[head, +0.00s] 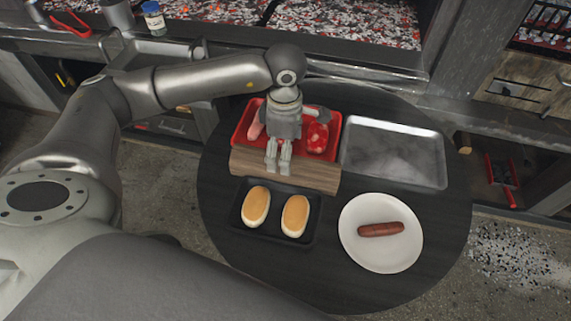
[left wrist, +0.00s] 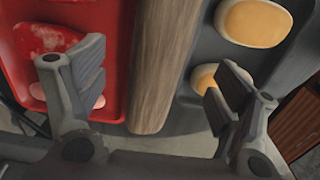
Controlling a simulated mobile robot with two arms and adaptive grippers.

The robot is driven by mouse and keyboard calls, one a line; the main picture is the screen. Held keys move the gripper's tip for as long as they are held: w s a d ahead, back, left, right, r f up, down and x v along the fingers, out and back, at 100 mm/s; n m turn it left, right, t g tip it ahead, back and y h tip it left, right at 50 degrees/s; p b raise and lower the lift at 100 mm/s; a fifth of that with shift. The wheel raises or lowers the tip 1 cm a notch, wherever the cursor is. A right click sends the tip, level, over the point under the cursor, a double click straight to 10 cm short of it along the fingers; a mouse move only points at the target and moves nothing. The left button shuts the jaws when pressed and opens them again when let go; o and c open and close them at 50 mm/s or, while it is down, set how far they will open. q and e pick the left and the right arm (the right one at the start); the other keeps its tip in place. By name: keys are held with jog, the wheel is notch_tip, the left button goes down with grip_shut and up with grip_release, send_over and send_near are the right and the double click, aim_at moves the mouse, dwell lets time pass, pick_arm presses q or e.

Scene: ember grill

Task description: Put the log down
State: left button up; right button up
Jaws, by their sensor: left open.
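The log (head: 312,178) is a brown wooden piece lying crosswise on the dark round table, between the red tray and the black bun tray. My left gripper (head: 278,166) is directly above it, pointing down and covering part of it in the head view. In the left wrist view the log (left wrist: 165,60) runs between the two spread fingers of the gripper (left wrist: 158,78), with gaps on both sides. The gripper is open and holds nothing. My right gripper is not in view.
The red tray (head: 335,125) holds meat, right behind the log. The black tray (head: 275,211) holds two buns in front. A metal tray (head: 393,152) is empty at the right. A white plate (head: 380,255) carries a sausage. The round table (head: 440,215) has bare margins.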

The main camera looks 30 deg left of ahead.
pick_arm(q)
notch_tip(320, 180, down, 4)
jog(key=shift+d+f+p, duration=0.1)
jog(key=shift+f+p, duration=0.05)
jog(key=shift+p, duration=0.6)
jog(key=shift+f, duration=0.45)
jog(key=shift+w, duration=0.1)
jog(key=c, duration=1.8)
jog(key=shift+o, duration=0.2)
jog(key=shift+r, duration=0.15)
jog(key=shift+r, duration=0.55)
jog(key=s+d+r+b, duration=0.3)
jog(key=s+d+r, duration=0.3)
jog(key=s+r, duration=0.5)
jog(key=shift+s+d+r, duration=0.2)
jog(key=shift+s+r, duration=0.15)
jog(key=shift+s, duration=0.4)
